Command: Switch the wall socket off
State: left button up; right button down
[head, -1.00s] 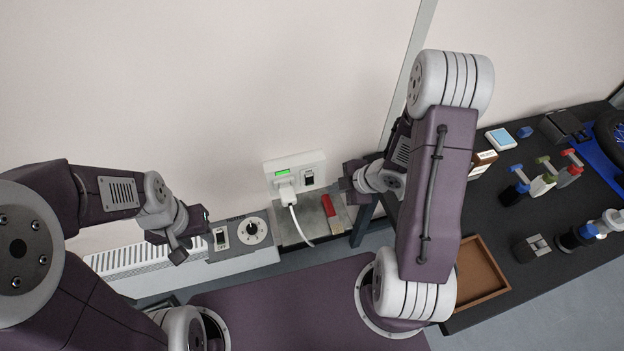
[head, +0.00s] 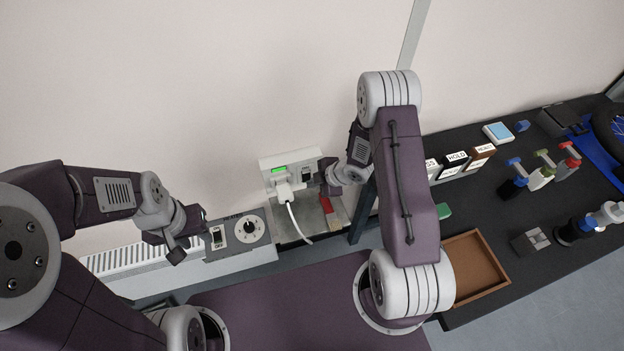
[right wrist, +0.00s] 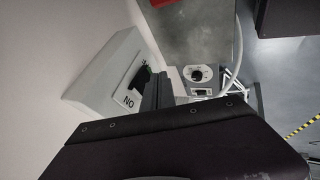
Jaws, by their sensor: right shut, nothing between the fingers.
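The white wall socket (head: 302,160) is on the wall in the middle of the head view, with a lit green indicator (head: 279,170) and a white plug (head: 284,190) in its left half. Its dark rocker switch (head: 309,173) is on the right half. In the right wrist view the socket (right wrist: 90,82) shows the switch (right wrist: 138,78) beside the label "ON". My right gripper (head: 322,180) is shut and empty, right at the switch; I cannot tell whether it touches. My left gripper (head: 196,230) is at the left, away from the socket; its jaws are unclear.
A grey control box (head: 245,232) with a dial and a switch is below left of the socket, above a white radiator (head: 120,258). A red object (head: 335,210) is below the socket. A dark table (head: 490,210) with a brown tray (head: 492,268) is at the right.

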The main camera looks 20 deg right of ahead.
jog(key=shift+w+f, duration=0.1)
jog(key=shift+w, duration=0.5)
jog(key=shift+w+r+t, duration=0.15)
jog(key=shift+r+t, duration=0.15)
jog(key=shift+r, duration=0.55)
jog(key=shift+a+f, duration=0.1)
